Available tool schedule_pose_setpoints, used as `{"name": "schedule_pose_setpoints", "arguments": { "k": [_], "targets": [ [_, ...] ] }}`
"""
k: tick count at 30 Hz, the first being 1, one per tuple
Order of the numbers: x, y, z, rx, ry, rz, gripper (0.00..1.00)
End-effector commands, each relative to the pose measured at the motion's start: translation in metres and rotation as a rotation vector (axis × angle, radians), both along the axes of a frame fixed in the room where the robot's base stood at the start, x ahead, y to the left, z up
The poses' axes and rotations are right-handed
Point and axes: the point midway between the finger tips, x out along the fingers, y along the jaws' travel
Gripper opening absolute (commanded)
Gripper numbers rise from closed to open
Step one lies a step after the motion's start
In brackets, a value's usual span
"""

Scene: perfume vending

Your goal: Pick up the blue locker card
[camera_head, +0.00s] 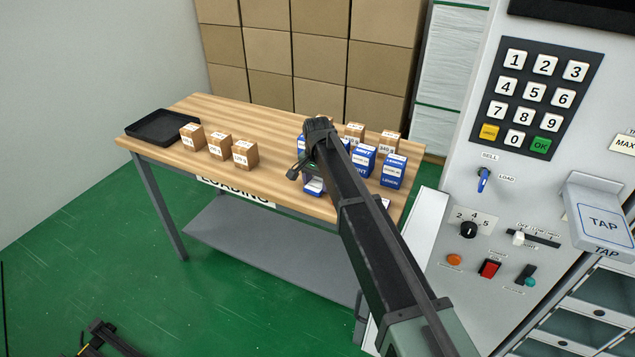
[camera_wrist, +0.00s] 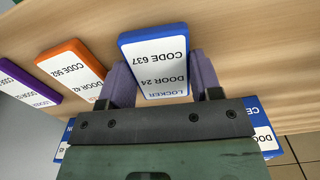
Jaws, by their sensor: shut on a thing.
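The blue locker card (camera_wrist: 156,58) has a white label reading LOCKER, DOOR 24, CODE 637, upside down in the wrist view. My gripper (camera_wrist: 163,80) has one finger on each side of it and is shut on it. The wood tabletop shows behind the card; I cannot tell whether the card touches it. In the head view my gripper (camera_head: 313,174) is at the table's front edge, and the blue and white card (camera_head: 314,187) shows partly below it. My arm hides much of that area.
An orange card (camera_wrist: 70,68) and a purple card (camera_wrist: 28,84) lie left of it in the wrist view. Blue boxes (camera_head: 393,170) and brown boxes (camera_head: 245,154) stand on the table (camera_head: 280,188). A black tray (camera_head: 163,127) is at the left end. The vending machine (camera_head: 450,150) stands right.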

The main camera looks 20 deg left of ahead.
Motion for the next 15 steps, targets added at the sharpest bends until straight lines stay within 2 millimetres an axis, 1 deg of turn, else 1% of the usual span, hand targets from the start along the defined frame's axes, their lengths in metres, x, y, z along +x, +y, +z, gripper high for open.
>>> {"name": "schedule_pose_setpoints", "arguments": {
  "k": [1, 5, 8, 15],
  "targets": [
    [0.0, 0.0, 0.009, 0.0, 0.0, 0.0, 0.35],
    [0.0, 0.0, 0.031, 0.0, 0.0, 0.0, 0.35],
    [0.0, 0.0, 0.058, 0.0, 0.0, 0.0, 0.35],
    [0.0, 0.0, 0.147, 0.0, 0.0, 0.0, 0.35]
  ]
}}
